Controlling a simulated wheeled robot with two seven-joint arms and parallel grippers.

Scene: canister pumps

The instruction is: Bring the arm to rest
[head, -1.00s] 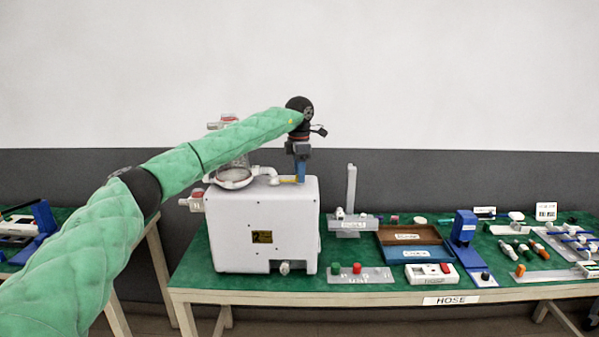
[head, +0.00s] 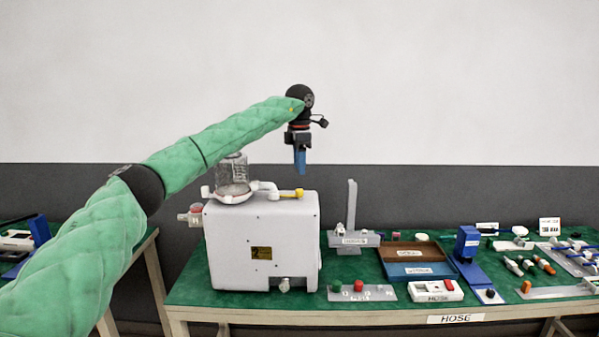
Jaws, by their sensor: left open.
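My left arm comes in from the left. Its gripper (head: 300,168) points down, with blue fingers, and hangs in the air above the right part of the white pump box (head: 262,242). The gripper is open, and no object shows in it. A short pipe with a yellow end (head: 299,194) lies on top of the box, below the fingers and apart from them. A clear jar (head: 232,172) stands on the box's left, its top partly behind my arm. My right gripper is not in view.
The green table (head: 185,290) carries a grey stand (head: 351,210), a two-part tray (head: 410,250), a plate with a red cap (head: 358,286), a blue stand (head: 467,242) and several small fittings on the right. Another table stands at the left. Air above the tables is clear.

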